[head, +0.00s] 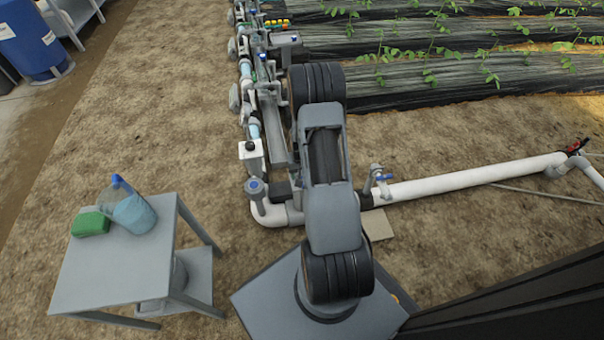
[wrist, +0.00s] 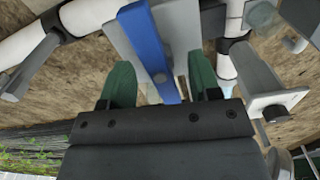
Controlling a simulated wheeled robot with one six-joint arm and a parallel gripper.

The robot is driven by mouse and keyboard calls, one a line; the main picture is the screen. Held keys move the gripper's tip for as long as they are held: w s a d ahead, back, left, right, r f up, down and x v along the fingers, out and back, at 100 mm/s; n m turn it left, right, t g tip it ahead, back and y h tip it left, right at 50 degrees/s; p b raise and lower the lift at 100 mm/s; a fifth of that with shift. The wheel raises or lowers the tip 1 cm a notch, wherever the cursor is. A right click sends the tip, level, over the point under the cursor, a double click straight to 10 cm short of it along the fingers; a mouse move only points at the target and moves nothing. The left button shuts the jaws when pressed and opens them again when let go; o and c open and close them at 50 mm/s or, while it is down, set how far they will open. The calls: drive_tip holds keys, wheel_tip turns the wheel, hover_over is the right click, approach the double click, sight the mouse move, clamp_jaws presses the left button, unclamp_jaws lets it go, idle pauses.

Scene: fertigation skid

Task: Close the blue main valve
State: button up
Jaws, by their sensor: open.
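In the wrist view a flat blue valve lever (wrist: 150,48) runs from the top edge down between the two green fingers of my gripper (wrist: 162,72). My gripper is open, with one finger on each side of the lever. A gap shows on both sides, and I cannot tell whether either finger touches it. The lever lies over a grey bracket or plate near white pipe. In the head view my arm hides my gripper and this lever.
White pipes (wrist: 90,14) and grey fittings (wrist: 262,85) are close around my gripper. In the head view a pipe line (head: 480,179) with a small blue-handled valve (head: 385,177) runs right. A grey table (head: 112,270) with a bottle (head: 133,210) and green sponge (head: 91,224) stands left.

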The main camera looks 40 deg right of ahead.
wheel_tip(320, 180, up, 9)
drive_tip(key=p, duration=0.6)
drive_tip(key=shift+f, duration=0.15)
